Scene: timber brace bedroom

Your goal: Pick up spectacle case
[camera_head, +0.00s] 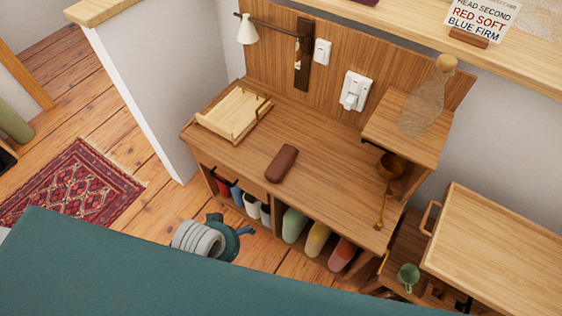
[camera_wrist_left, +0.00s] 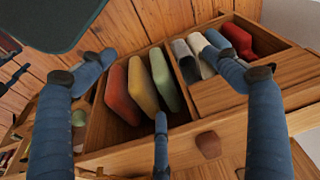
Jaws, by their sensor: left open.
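The spectacle case (camera_head: 282,163) is a dark brown, rounded oblong lying on the wooden desk top (camera_head: 330,178), near its front edge. It also shows in the left wrist view (camera_wrist_left: 208,145), low and right of centre, between the middle and right fingers in the picture but apart from them. My left gripper (camera_head: 230,236) is low in front of the desk, left of and below the case in the head view. Its blue fingers (camera_wrist_left: 160,80) are spread in the wrist view, with nothing held. My right gripper is not in view.
A wooden tray (camera_head: 234,114) sits at the desk's left. A raised shelf (camera_head: 405,128) holds a glass bottle (camera_head: 428,98); a copper bowl (camera_head: 392,166) is below. Coloured items (camera_head: 318,239) fill the open front compartments. A teal surface (camera_head: 150,270) spans the foreground. The desk around the case is clear.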

